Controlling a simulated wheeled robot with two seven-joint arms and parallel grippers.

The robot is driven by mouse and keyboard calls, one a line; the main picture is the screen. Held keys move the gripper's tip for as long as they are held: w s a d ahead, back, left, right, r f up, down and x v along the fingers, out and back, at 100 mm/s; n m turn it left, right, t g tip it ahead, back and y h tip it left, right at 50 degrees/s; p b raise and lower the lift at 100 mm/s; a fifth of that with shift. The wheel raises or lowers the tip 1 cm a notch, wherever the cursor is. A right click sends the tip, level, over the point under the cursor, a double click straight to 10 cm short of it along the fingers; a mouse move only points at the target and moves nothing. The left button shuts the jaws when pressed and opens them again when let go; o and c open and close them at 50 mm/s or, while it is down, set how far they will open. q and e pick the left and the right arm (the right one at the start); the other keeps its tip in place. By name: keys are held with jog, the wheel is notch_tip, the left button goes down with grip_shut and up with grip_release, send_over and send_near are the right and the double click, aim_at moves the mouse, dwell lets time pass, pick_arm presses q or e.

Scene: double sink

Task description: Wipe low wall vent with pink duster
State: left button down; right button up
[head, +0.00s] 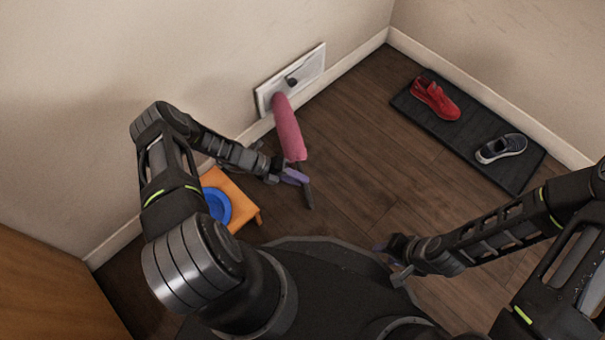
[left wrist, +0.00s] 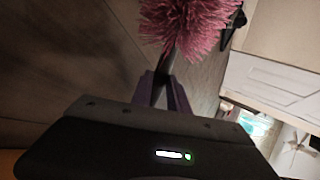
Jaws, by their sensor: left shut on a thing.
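The pink duster (head: 288,130) has a long fluffy head and a dark handle. My left gripper (head: 300,177) is shut on the handle just below the head. The far end of the head is up at the lower edge of the white wall vent (head: 310,70); I cannot tell if it touches. A dark spot (head: 291,81) shows on the vent. In the left wrist view the pink head (left wrist: 187,25) stands out beyond my left gripper's fingers (left wrist: 163,92). My right gripper (head: 390,258) is low near my base, away from the duster; its jaws are too small to judge.
A small orange stool (head: 236,187) with a blue round dish (head: 217,205) stands under my left arm. The wooden floor between is clear.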

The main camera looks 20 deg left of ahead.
aim_at(310, 195)
pick_arm(q)
jog(key=shift+s+a, duration=0.1)
jog(key=shift+s, duration=0.15)
jog(key=shift+s+d+r+p, duration=0.1)
jog(key=shift+s+d+p, duration=0.2)
jog(key=shift+d, duration=0.4)
jog(key=shift+s+d+f+p, duration=0.1)
jog(key=shift+s+d+p, duration=0.2)
jog(key=shift+d, duration=0.4)
jog(key=shift+s+d+r+p, duration=0.1)
jog(key=shift+s+d+p, duration=0.2)
jog(key=shift+d, duration=0.4)
jog(key=shift+s+d, duration=0.2)
jog(key=shift+d, duration=0.5)
jog(key=shift+d, duration=0.1)
jog(key=shift+s+d+p, duration=0.3)
jog(key=shift+d+p, duration=0.05)
jog(key=shift+d, duration=0.3)
jog(key=shift+s+d+p, duration=0.25)
jog(key=shift+d+p, duration=0.1)
jog(key=shift+d, duration=0.3)
jog(key=shift+w, duration=0.1)
